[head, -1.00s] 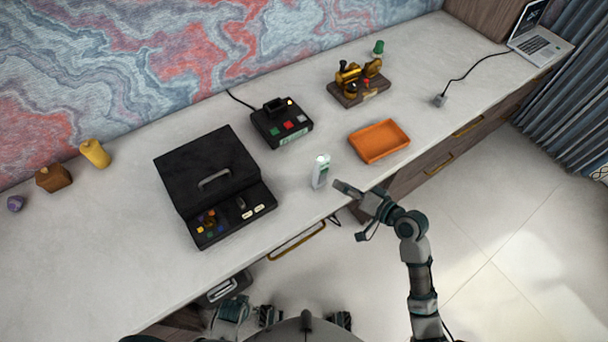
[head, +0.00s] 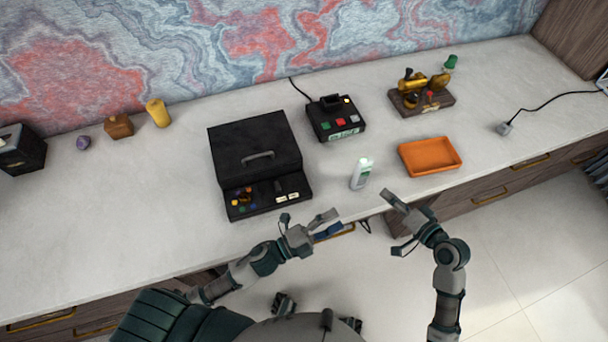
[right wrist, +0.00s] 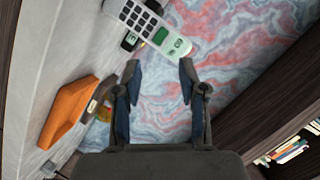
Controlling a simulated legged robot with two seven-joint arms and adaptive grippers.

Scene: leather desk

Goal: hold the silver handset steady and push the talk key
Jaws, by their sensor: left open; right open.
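The silver handset (head: 361,173) stands upright near the front edge of the desk (head: 110,215). In the right wrist view the handset (right wrist: 150,22) shows a dark keypad, a small green screen and a pale green end; I cannot tell which key is the talk key. My left gripper (head: 311,219) is open and empty, left of the handset and in front of the desk edge. My right gripper (head: 396,222) is open and empty, to the right and nearer me. Its open fingers (right wrist: 160,88) show below the handset in the wrist view, not touching it.
A black case (head: 255,150) with a control panel stands left of the handset. An orange tray (head: 430,156) lies to the right. A black device with coloured buttons (head: 335,118) and a brass instrument on a wooden base (head: 421,95) stand behind.

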